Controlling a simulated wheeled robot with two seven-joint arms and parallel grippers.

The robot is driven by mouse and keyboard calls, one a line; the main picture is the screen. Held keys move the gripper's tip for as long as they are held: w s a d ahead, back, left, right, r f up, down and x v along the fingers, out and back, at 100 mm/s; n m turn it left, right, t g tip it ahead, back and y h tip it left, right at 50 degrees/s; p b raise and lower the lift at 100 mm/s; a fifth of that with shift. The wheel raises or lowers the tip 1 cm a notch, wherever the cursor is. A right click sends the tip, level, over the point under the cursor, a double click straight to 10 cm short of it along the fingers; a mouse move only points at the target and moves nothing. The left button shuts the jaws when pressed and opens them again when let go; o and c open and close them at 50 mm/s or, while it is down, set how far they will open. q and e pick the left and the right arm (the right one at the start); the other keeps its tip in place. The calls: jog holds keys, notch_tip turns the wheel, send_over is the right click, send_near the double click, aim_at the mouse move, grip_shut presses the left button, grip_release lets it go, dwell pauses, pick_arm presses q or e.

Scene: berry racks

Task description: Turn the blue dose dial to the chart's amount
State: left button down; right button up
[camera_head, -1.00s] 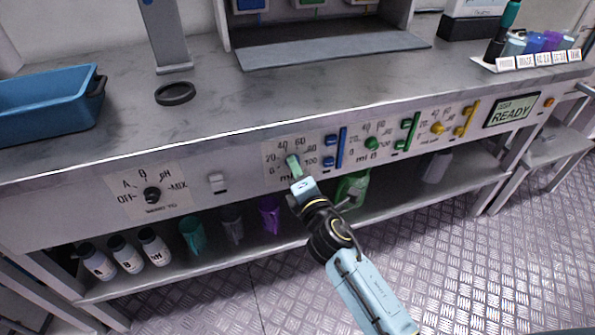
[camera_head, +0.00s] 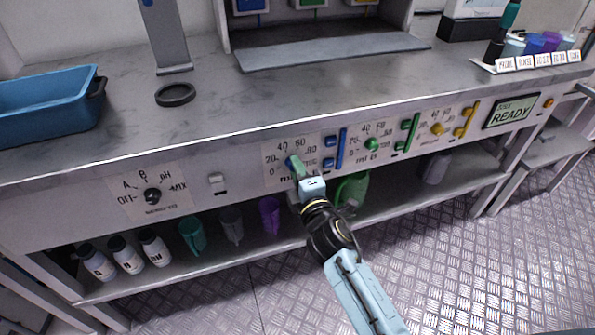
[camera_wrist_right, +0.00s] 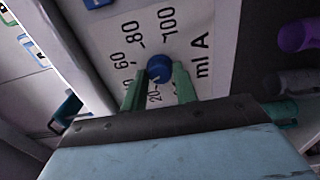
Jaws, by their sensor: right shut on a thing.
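The blue dose dial (camera_wrist_right: 159,68) sits on a white scale plate with marks from 0 to 100, labelled ml A. In the head view the dial (camera_head: 290,161) shows at the tip of my right gripper (camera_head: 297,168), partly covered by it. In the right wrist view the green fingers of my right gripper (camera_wrist_right: 160,85) are on both sides of the dial, shut on it. The dial's pointer is hard to read behind the fingers. My left gripper is out of view. No chart can be made out in these frames.
Right of the dial are blue buttons, a green dial (camera_head: 372,144), a yellow dial (camera_head: 438,129) and a READY display (camera_head: 512,110). A black mode knob (camera_head: 152,195) and a white switch (camera_head: 217,183) are to its left. Bottles and cups stand on the shelf below.

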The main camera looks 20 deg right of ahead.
jog(key=o, duration=1)
jog(key=shift+c, duration=0.2)
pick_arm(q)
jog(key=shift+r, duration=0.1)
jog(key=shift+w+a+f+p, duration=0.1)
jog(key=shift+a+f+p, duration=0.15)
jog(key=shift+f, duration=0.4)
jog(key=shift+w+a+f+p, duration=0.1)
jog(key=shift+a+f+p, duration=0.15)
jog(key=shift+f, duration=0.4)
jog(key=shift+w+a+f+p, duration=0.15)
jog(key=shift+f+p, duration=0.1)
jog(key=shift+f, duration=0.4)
pick_arm(e)
jog(key=s, duration=1.3)
jog(key=shift+s+d, duration=0.2)
jog(key=shift+d, duration=0.05)
